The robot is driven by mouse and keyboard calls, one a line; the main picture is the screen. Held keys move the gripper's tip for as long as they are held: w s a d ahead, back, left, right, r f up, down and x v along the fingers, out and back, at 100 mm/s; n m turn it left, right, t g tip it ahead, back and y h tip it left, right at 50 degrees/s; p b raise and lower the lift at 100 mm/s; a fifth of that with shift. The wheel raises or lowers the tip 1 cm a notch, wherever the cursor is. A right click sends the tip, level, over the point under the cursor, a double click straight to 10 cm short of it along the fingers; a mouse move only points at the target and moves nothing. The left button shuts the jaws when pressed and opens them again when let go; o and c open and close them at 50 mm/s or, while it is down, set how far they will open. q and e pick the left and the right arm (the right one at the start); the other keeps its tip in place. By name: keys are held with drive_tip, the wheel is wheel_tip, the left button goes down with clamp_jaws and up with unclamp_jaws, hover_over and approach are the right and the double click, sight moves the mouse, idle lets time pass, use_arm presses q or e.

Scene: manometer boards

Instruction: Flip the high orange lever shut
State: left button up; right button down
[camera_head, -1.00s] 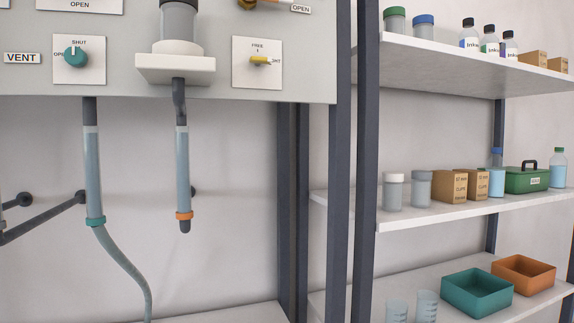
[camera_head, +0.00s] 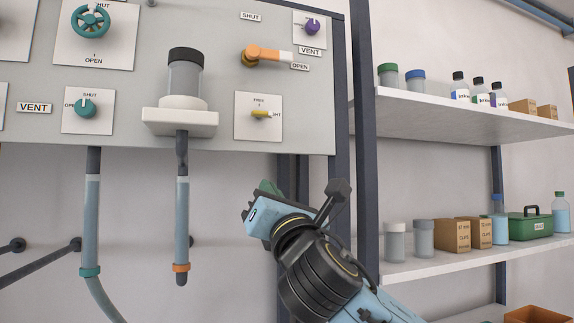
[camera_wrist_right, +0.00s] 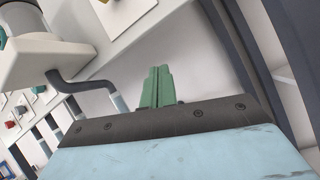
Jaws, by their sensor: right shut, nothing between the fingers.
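The orange lever (camera_head: 266,53) is on the upper right of the grey board. Its arm points right from its pivot, with a pale tip beside the OPEN label (camera_head: 300,67); a SHUT label (camera_head: 250,16) is above it. My right gripper (camera_head: 268,187) is below the board's lower right edge, well below the lever and apart from it. In the right wrist view its green fingers (camera_wrist_right: 157,86) are together and empty. The lever does not show clearly in the wrist view. My left gripper is not in view.
A jar on a white bracket (camera_head: 180,120) juts out left of the lever. A yellow valve (camera_head: 262,114) is below the lever, and a purple knob (camera_head: 312,26) above right. A dark post (camera_head: 362,150) and loaded shelves (camera_head: 470,122) stand to the right.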

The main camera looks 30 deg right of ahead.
sight(269, 57)
drive_tip(key=s+d+r+n+t+h, duration=0.1)
drive_tip(key=s+r+n+t, duration=0.2)
drive_tip(key=s+r, duration=0.4)
wheel_tip(269, 57, up, 3)
drive_tip(key=shift+s+f+h, duration=0.15)
drive_tip(key=shift+s+h, duration=0.2)
drive_tip(key=shift+h, duration=0.05)
drive_tip(key=shift+h, duration=0.3)
drive_tip(key=p+x, duration=0.3)
drive_tip(key=x, duration=0.7)
drive_tip(key=shift+w+r+p, duration=0.2)
drive_tip(key=shift+r+p, duration=0.15)
drive_tip(key=shift+p, duration=0.05)
wheel_tip(269, 57, up, 2)
drive_tip(key=shift+s+r+p, duration=0.1)
drive_tip(key=shift+r+p, duration=0.05)
drive_tip(key=shift+p, duration=0.35)
drive_tip(key=shift+r, duration=0.45)
drive_tip(key=shift+d+n, duration=0.1)
drive_tip(key=shift+n, duration=0.2)
